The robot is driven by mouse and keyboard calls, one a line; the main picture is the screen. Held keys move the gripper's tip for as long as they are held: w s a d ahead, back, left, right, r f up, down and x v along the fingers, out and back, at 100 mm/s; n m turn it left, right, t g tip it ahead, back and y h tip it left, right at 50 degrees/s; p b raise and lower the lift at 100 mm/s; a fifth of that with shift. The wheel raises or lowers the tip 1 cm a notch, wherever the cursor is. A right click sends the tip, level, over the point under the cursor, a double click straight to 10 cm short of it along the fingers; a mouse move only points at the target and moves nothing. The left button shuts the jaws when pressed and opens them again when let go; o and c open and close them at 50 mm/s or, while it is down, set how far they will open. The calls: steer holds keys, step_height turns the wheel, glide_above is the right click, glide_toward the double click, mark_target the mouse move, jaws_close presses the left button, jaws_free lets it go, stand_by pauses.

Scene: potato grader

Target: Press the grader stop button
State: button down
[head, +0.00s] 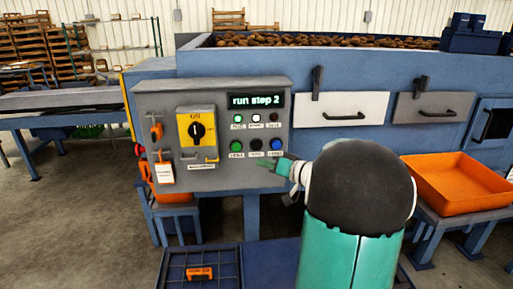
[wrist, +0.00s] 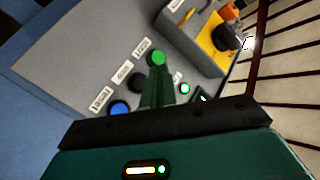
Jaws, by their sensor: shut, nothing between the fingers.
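The grey control panel (head: 215,92) carries a lower row with a green button (head: 236,145), a black button (head: 256,145) and a blue button (head: 276,144). Their labels are too small to read, so I cannot tell which is the stop button. My gripper (head: 263,163) is shut and empty, just below this row in the head view. In the wrist view my fingertips (wrist: 157,72) point at the green button (wrist: 158,58) and overlap its lower edge; I cannot tell whether they touch it. The blue button (wrist: 119,108) lies to their left.
A display (head: 256,100) reads "run step 2" above several small lamps. A yellow rotary switch (head: 197,128) sits left of the buttons. An orange bin (head: 462,182) stands at right. Potatoes lie on the grader behind.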

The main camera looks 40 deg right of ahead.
mark_target(252, 147)
steer(key=shift+w+d, duration=0.7)
steer(key=shift+w, duration=0.35)
steer(key=shift+w+d, duration=0.65)
steer(key=shift+w, duration=0.45)
steer(key=shift+w+d, duration=0.7)
steer(key=shift+w, duration=0.35)
steer(key=shift+w, duration=0.1)
steer(key=shift+w+d, duration=0.2)
steer(key=shift+w, duration=0.05)
steer(key=shift+w+d, duration=0.3)
steer(key=shift+w, duration=0.1)
stand_by(0.3)
steer(key=shift+s, duration=0.1)
steer(key=shift+s+a, duration=0.5)
steer(key=shift+s, duration=0.15)
steer(key=shift+s+a, duration=0.75)
steer(key=shift+s, duration=0.3)
steer(key=shift+s+a, duration=0.7)
steer(key=shift+s, duration=0.35)
